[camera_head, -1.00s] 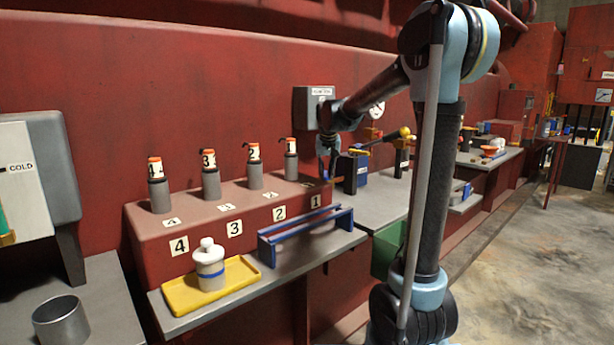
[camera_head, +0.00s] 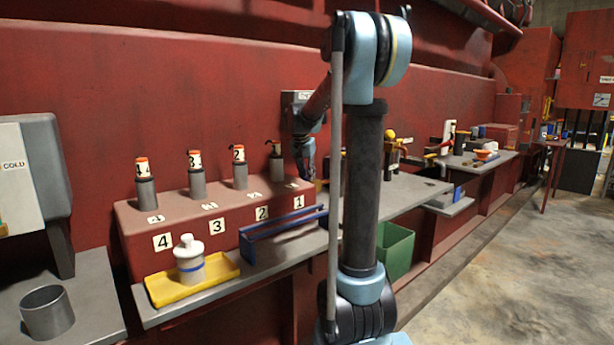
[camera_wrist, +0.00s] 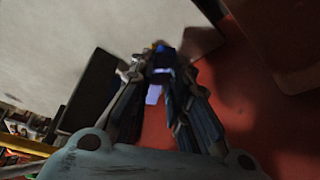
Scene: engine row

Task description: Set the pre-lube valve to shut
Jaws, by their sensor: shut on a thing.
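My gripper (camera_head: 308,168) points down beside the right end of the red stepped block, partly hidden by my arm. In the wrist view its fingers (camera_wrist: 158,62) close around something dark, too blurred to name; a small blue-violet patch shows between them. I cannot tell for sure which fitting is the pre-lube valve. A grey wall box (camera_head: 290,97) with an unreadable label sits behind my wrist. Yellow-knobbed fittings (camera_head: 390,134) and a red handle (camera_head: 441,147) show to the right of my arm.
The red block (camera_head: 140,225) carries several numbered cylinders. In front are a yellow tray (camera_head: 158,292) with a white bottle (camera_head: 189,262) and a blue rack (camera_head: 282,228). A green bin (camera_head: 397,250) is below the grey shelf (camera_head: 425,190). A metal cup (camera_head: 47,312) stands at left.

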